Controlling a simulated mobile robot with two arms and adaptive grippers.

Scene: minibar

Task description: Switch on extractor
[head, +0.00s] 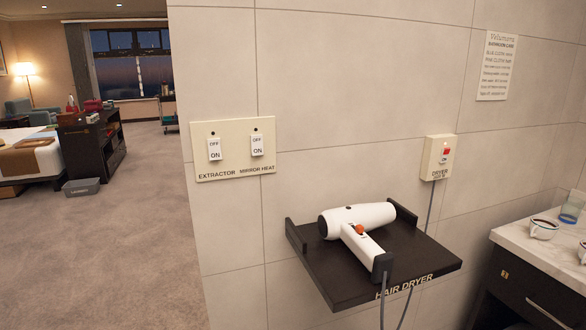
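The extractor switch (215,149) is a white rocker with OFF at its top and ON at its bottom. It is the left one of two on a cream wall plate (233,169), above the printed word EXTRACTOR. I cannot tell which way its rocker is tilted. The mirror heat switch (257,145) sits to its right on the same plate. Neither of my grippers shows in the head view.
A dark shelf (335,285) with a white hair dryer (356,217) juts from the wall below right of the plate. A dryer box (438,157) is on the wall. A counter (545,245) with cups stands at right. Open carpet (145,225) lies left.

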